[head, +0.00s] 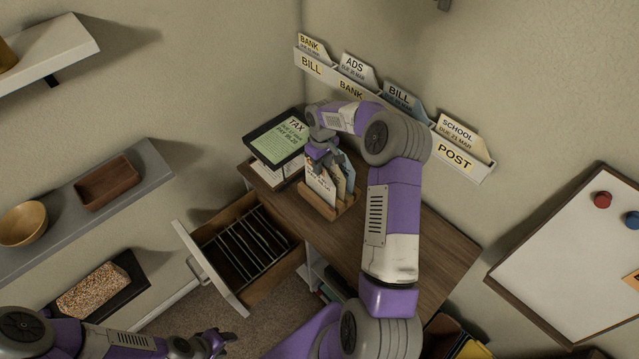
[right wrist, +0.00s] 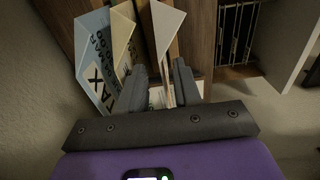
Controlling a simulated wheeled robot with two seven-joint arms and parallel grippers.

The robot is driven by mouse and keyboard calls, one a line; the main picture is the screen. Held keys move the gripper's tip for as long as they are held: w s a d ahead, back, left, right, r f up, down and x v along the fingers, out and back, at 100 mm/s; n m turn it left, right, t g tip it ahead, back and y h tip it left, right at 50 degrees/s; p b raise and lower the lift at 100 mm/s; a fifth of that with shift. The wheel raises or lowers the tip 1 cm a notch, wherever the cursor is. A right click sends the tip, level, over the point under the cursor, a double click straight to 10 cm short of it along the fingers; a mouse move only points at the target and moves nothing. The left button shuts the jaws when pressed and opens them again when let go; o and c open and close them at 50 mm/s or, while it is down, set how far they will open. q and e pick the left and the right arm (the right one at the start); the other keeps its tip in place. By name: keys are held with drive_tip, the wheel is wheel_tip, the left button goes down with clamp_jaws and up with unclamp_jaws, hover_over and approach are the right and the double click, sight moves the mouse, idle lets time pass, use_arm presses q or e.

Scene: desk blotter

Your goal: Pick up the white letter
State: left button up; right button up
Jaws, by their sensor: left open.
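The white letter (head: 319,188) stands at the front of a wooden letter rack (head: 345,208) on the desk. A cream letter and a blue letter (head: 349,178) stand behind it. My right gripper (head: 322,160) is over the rack at the top of the white letter. In the right wrist view the white letter (right wrist: 164,35) runs down between the two fingers (right wrist: 160,88), with a gap beside it, so the gripper looks open around it. The cream letter (right wrist: 122,35) and the blue letter (right wrist: 92,55) are to its left. My left gripper (head: 215,343) is open and empty, low at the left.
A dark stand with a green TAX sheet (head: 281,143) is beside the rack. An open drawer (head: 215,222) with dividers juts out below the desk. Wall pockets (head: 467,161) with several envelopes hang behind. The desk's right part (head: 445,240) is clear.

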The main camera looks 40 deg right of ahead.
drive_tip(key=f, duration=0.4)
drive_tip(key=shift+w+a, duration=0.15)
drive_tip(key=shift+w, duration=0.1)
drive_tip(key=shift+r, duration=0.1)
clamp_jaws()
